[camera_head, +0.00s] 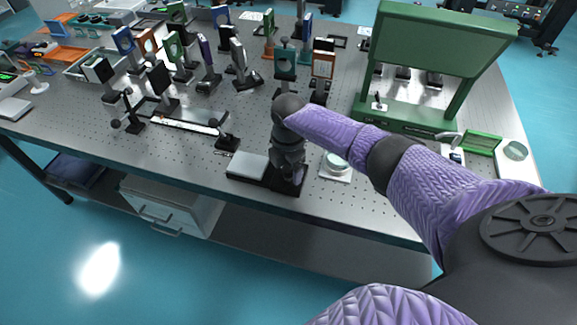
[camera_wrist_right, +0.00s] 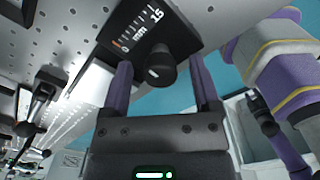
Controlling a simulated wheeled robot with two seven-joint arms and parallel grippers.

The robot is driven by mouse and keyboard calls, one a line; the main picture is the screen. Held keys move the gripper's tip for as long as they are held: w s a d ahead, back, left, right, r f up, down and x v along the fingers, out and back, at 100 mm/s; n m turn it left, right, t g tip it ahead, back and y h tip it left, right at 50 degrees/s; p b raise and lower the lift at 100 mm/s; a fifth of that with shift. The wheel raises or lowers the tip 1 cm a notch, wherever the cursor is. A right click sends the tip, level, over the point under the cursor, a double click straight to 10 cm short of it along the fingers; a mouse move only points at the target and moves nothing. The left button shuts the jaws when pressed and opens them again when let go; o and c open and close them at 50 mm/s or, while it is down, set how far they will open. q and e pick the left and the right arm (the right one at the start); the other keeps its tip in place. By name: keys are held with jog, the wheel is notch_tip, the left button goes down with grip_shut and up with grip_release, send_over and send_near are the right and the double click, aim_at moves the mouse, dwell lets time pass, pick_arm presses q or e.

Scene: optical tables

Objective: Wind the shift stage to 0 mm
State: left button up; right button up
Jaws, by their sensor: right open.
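The shift stage (camera_head: 250,168) is a low black block with a pale top plate near the table's front edge. In the right wrist view its black face (camera_wrist_right: 160,22) carries a white scale marked mm, running from 0 to 15. A small orange mark shows at the 0 end; the exact reading is too small to tell. A dark round knob (camera_wrist_right: 161,70) sticks out below the scale. My right gripper (camera_wrist_right: 159,62) is open, with one purple finger on each side of the knob and visible gaps. In the head view my right gripper (camera_head: 288,172) points down over the stage's right end and hides the knob.
A green frame (camera_head: 440,40) stands at the right. A rail with posts (camera_head: 183,125) and several upright optic mounts stand behind and left. The table's front edge (camera_head: 330,212) is close.

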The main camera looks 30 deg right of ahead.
notch_tip(320, 180, up, 10)
jog(key=p, duration=0.3)
jog(key=shift+f, duration=0.15)
jog(key=shift+f, duration=0.1)
